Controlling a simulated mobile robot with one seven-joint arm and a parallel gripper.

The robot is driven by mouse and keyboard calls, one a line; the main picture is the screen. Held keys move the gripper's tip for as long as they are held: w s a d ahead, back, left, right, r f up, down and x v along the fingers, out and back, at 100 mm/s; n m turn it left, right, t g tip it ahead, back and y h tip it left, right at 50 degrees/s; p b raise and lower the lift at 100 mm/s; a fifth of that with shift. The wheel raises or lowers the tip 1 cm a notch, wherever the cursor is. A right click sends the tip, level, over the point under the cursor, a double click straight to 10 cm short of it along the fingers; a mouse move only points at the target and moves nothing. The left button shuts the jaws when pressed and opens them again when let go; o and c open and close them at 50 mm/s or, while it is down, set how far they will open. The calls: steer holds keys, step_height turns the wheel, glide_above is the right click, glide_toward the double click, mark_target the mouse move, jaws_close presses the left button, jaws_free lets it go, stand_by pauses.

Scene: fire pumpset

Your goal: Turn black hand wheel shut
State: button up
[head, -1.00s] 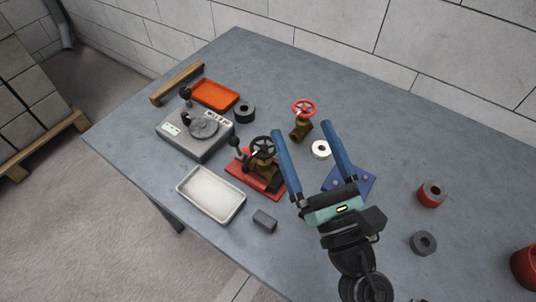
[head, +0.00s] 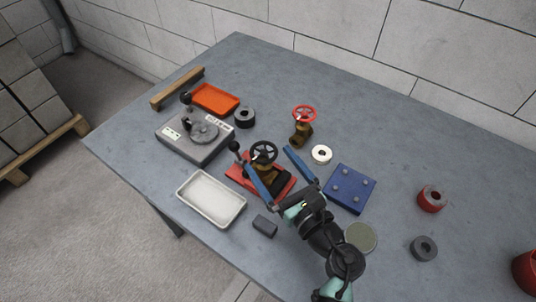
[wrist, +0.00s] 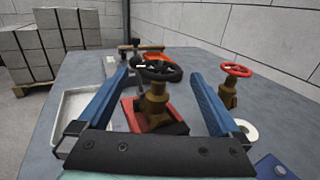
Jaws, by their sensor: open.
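The black hand wheel (head: 264,152) tops a brass valve (head: 265,170) on a red base plate (head: 286,188). It also shows in the wrist view (wrist: 160,70), above the valve body (wrist: 156,105). My gripper (head: 268,165) is open, with its two blue fingers spread. In the head view one finger reaches along the valve's left-front side and the other points past its right side. In the wrist view the wheel and valve stand between the fingers, beyond the palm; I see no finger touching the wheel. A lever with a black knob (head: 234,146) stands left of the wheel.
A second brass valve with a red hand wheel (head: 304,112) stands behind right. A white tray (head: 212,198), grey block (head: 265,225), blue plate (head: 350,188) and pale ring (head: 321,154) lie close around. A grey device (head: 195,138) is at left.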

mark_target(264, 152)
steer(key=shift+x, duration=1.15)
steer(key=c, duration=1.3)
